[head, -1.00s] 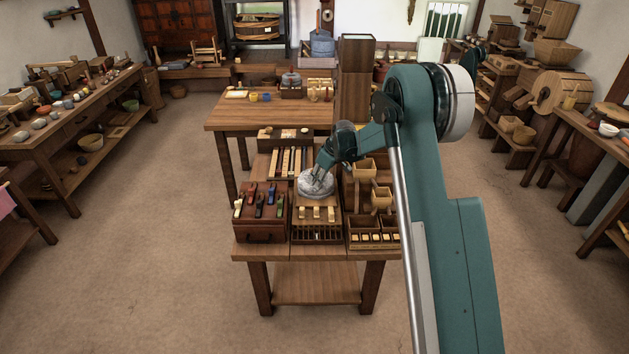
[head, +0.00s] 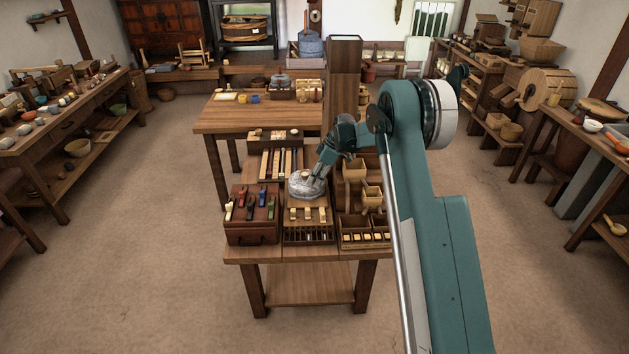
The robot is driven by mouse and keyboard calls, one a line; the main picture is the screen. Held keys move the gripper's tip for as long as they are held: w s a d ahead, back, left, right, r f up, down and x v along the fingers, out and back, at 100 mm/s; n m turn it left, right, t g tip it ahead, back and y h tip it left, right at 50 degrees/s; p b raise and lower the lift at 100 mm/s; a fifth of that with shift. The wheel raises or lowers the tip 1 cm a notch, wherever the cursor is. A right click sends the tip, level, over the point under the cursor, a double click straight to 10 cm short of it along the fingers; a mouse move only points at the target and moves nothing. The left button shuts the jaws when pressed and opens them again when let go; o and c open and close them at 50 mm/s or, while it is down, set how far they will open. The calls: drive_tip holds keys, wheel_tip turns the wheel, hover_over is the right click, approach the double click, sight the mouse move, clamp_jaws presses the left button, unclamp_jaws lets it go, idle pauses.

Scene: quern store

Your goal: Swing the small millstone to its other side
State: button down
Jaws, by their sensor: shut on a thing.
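The small millstone (head: 301,190) is a round grey stone on a wooden base in the middle of the near table, in the head view. A pale tan round spot shows on its top. My gripper (head: 316,180) comes down from the upper right and is shut at the right side of the stone's top. What the fingers hold is too small to make out, and the fingers hide part of the stone's right edge.
A dark red tray (head: 253,228) of coloured-handled tools stands left of the millstone. Wooden boxes (head: 364,222) stand close on the right. Pale slats (head: 278,163) lie behind it, and small pale blocks (head: 307,214) sit in front. A tall wooden box (head: 344,75) rises behind.

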drive_tip(key=c, duration=2.3)
unclamp_jaws()
drive_tip(key=shift+v, duration=6)
